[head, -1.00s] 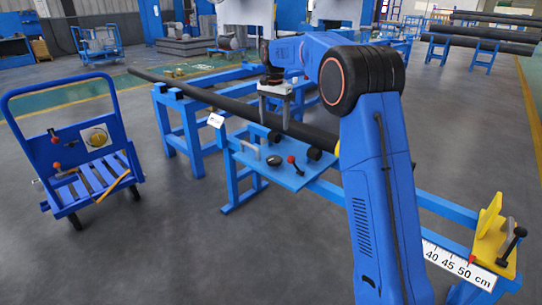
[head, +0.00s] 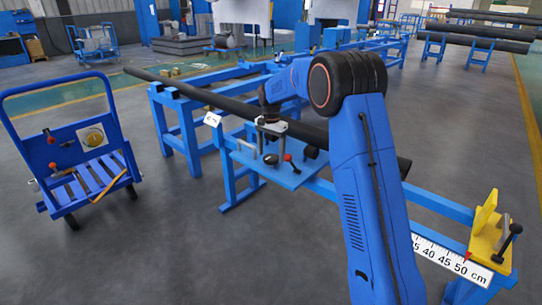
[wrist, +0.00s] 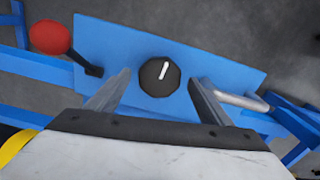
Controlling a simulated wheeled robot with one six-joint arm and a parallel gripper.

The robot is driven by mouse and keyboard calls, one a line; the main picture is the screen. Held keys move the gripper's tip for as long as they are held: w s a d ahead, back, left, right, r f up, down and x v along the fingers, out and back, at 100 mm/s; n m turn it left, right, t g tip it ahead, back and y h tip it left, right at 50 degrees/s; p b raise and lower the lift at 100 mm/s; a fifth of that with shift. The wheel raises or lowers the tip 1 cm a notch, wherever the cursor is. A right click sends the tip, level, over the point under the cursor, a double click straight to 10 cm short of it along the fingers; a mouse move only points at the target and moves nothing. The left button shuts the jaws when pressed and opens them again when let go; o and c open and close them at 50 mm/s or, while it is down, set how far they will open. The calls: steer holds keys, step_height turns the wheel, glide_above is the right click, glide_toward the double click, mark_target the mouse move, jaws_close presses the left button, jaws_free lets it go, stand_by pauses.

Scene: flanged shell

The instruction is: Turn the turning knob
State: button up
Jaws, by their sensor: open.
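The turning knob (wrist: 158,82) is a black round dial with a white pointer line. It sits on a blue panel (wrist: 110,43), and its line points up and slightly right in the wrist view. My gripper (wrist: 160,92) is open, with one finger on each side of the knob as seen from the wrist. Gaps show between the fingers and the knob, and the gripper looks empty. In the head view the knob (head: 271,159) is at the gripper (head: 269,148), partly hidden. How far the fingertips are above the panel is hard to tell.
A red-balled lever (wrist: 50,38) stands left of the knob in the wrist view, and a grey bar handle (wrist: 242,101) is on the right. A long dark pipe (head: 190,92) runs behind the panel. A blue cart (head: 92,160) stands at the left.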

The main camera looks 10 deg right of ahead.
steer(key=shift+f, duration=0.75)
steer(key=shift+c, duration=0.7)
steer(key=c, duration=0.9)
steer(key=shift+c, duration=0.2)
